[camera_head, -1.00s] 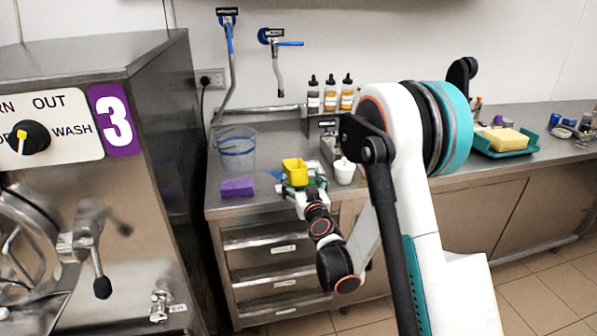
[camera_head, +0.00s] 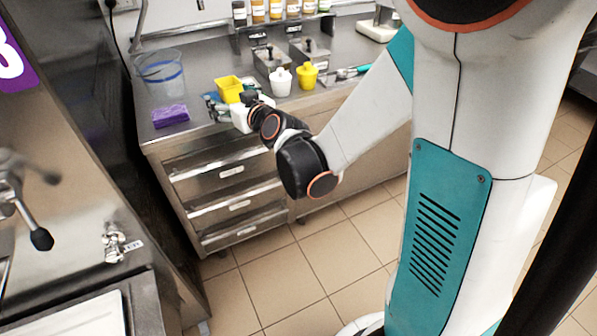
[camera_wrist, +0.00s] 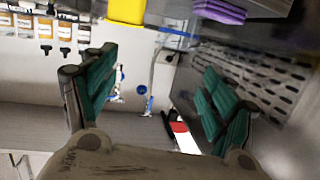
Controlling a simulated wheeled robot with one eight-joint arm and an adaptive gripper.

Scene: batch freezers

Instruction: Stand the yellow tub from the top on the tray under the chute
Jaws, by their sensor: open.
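A yellow tub (camera_head: 229,88) shows at the counter's front left in the head view, just behind my gripper. I cannot tell whether it touches the counter. A yellow piece, likely this tub, shows at the top edge of the wrist view (camera_wrist: 127,10), beyond my fingers. My gripper (camera_wrist: 158,90) is open with green pads, and nothing is seen between them. In the head view my gripper (camera_head: 222,108) is small and partly covered by my wrist. A flat white tray-like surface (camera_head: 80,318) is at the lower left; I cannot tell whether it is the chute's tray. No chute is clear.
A purple sponge (camera_head: 171,115) and a clear bucket (camera_head: 160,72) stand left of the tub. A white pot (camera_head: 281,82) and a second yellow pot (camera_head: 307,75) stand to its right. The steel freezer (camera_head: 75,160) is at left. Open tiled floor (camera_head: 290,265) lies in front.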

